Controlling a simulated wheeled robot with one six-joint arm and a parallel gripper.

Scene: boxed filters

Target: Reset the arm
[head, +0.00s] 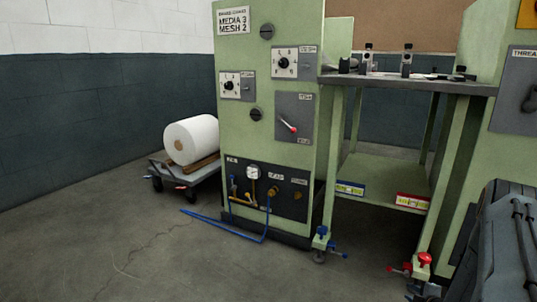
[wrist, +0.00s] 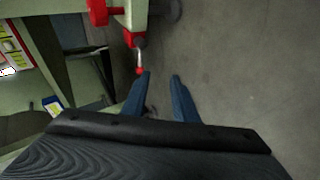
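My gripper (wrist: 162,78) shows in the wrist view with its two blue-grey fingers apart and nothing between them. It is open above the grey floor. A red caster lever (wrist: 139,62) lies just ahead of the left fingertip; I cannot tell whether they touch. In the head view, the red caster lever and red knob (head: 424,260) are at the foot of the green bench's right front leg. Part of my arm (head: 500,245) fills the lower right of the head view.
A green machine cabinet (head: 267,130) with dials stands in the middle. The green wheeled bench (head: 385,175) stands right of it, with a blue caster lever (head: 335,253). A cart (head: 190,178) carries a white roll (head: 192,138). A blue hose (head: 225,229) lies on the floor. The front-left floor is clear.

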